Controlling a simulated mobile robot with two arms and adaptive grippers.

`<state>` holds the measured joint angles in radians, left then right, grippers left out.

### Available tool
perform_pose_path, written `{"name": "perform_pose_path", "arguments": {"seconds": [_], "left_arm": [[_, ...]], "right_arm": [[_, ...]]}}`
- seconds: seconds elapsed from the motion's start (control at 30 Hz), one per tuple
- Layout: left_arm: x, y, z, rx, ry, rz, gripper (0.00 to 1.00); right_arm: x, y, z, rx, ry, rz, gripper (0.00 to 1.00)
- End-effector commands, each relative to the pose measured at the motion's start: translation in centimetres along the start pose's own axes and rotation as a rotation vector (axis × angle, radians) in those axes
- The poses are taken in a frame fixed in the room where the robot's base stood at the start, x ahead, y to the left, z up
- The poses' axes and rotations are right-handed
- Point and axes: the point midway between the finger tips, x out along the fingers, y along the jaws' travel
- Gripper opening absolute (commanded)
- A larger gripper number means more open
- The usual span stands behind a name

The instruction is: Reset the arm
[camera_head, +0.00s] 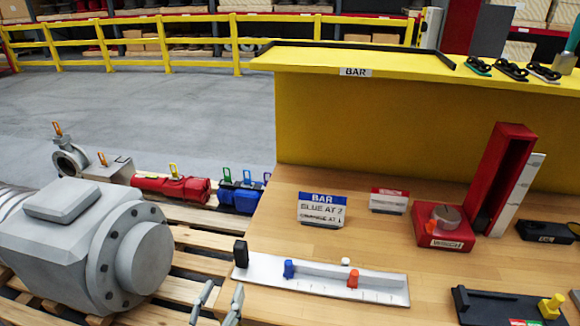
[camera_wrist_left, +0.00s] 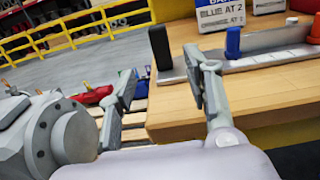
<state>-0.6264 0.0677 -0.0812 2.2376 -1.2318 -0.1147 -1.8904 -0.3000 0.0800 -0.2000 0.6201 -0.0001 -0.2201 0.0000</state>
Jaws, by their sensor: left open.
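My left gripper (camera_head: 219,300) shows at the bottom of the head view, with its two grey fingers spread and nothing between them. It is in front of the wooden bench's left edge, near the left end of the white bar fixture (camera_head: 325,277). In the left wrist view the open left gripper (camera_wrist_left: 163,82) has one finger over the pallet side and the other in front of the bench edge. The black end block (camera_wrist_left: 161,47) of the bar shows behind and between the fingers, apart from them. The right gripper is not in view.
The bar carries a blue slider (camera_head: 289,269) and an orange slider (camera_head: 353,279). A sign (camera_head: 321,210) reads BAR, blue at 2, orange at 1. A grey motor-like housing (camera_head: 90,240) lies on pallets at left. A red stand (camera_head: 444,229) and yellow panel (camera_head: 400,125) are behind.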

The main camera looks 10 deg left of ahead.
Motion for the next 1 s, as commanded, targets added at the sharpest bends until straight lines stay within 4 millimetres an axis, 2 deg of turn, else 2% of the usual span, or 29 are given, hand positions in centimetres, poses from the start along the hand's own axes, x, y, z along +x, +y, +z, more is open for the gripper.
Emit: {"name": "perform_pose_path", "arguments": {"seconds": [0.07,0.17,0.27,0.3,0.43,0.53,0.7,0.83,1.0], "left_arm": [[0.0,0.6,0.1,-0.062,0.005,0.026,0.46],[0.0,2.5,-0.1,-0.292,0.024,0.12,0.46],[-0.6,5.2,-1.2,-0.687,0.055,0.281,0.46],[-1.1,6.1,-2.1,-0.871,0.069,0.359,0.46],[-3.4,7.3,-5.8,-1.451,0.112,0.644,0.46],[-5.7,6.5,-8.5,-1.799,0.138,0.869,0.46],[-9.3,3.9,-11.3,-2.161,0.165,1.216,0.46],[-12.0,1.8,-12.4,-2.321,0.173,1.465,0.46],[-15.5,-0.8,-13.1,-2.427,0.166,1.793,0.46]], "right_arm": [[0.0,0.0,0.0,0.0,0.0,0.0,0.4],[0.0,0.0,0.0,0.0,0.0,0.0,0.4],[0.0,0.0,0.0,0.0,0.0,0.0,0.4],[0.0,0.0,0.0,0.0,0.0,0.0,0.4],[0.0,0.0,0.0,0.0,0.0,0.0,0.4],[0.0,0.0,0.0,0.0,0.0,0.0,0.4],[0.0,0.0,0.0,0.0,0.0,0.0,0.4],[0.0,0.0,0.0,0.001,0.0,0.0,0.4],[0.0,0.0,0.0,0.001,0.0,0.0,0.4]]}}
